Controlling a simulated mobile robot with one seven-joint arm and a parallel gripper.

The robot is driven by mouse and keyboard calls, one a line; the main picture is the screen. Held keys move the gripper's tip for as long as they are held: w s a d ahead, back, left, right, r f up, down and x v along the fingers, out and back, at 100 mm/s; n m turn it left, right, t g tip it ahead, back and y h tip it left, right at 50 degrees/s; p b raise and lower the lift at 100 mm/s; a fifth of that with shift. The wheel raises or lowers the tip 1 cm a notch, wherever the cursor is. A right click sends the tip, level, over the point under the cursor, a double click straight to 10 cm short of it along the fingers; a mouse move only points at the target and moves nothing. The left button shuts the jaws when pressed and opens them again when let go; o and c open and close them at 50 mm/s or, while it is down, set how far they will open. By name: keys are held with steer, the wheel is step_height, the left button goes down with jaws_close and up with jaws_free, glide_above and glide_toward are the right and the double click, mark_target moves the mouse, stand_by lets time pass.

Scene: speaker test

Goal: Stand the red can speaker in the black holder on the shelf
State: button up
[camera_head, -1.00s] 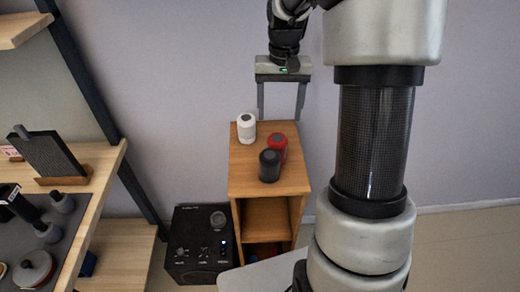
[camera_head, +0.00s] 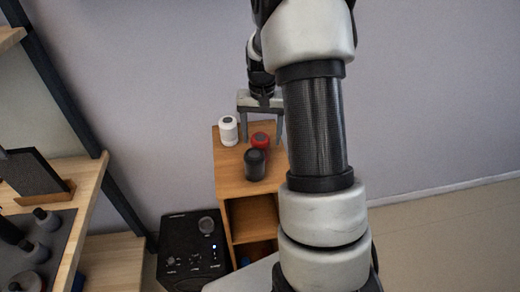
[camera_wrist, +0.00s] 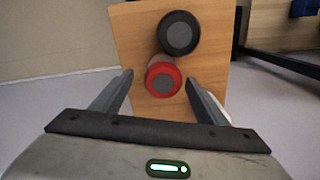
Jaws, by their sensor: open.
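The red can speaker (camera_head: 261,139) stands upright on top of a small wooden cabinet, just behind a black can speaker (camera_head: 255,165). My gripper (camera_head: 262,143) is open above the cabinet, pointing down. In the wrist view the red can (camera_wrist: 163,79) lies between the lines of the two fingers, near their tips, with a gap on each side. The black can (camera_wrist: 179,33) is beyond it, almost touching in that view. I cannot tell how far the fingertips are above the red can. I cannot clearly pick out the black holder on the shelf (camera_head: 92,190) at left.
A white can speaker (camera_head: 228,131) stands left of the red one. A black box with knobs (camera_head: 190,250) is on the floor left of the cabinet (camera_head: 228,183). The left shelf carries a dark panel in a wooden stand (camera_head: 30,172) and several dark items on a mat.

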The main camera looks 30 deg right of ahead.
steer(key=shift+w+a+f, duration=0.1)
steer(key=shift+a+f, duration=0.05)
steer(key=shift+f, duration=1.3)
steer(key=shift+a+f, duration=0.1)
steer(key=shift+f, duration=1.35)
steer(key=c, duration=1.3)
steer(key=shift+c, duration=0.8)
steer(key=shift+r, duration=0.1)
steer(key=shift+r, duration=0.1)
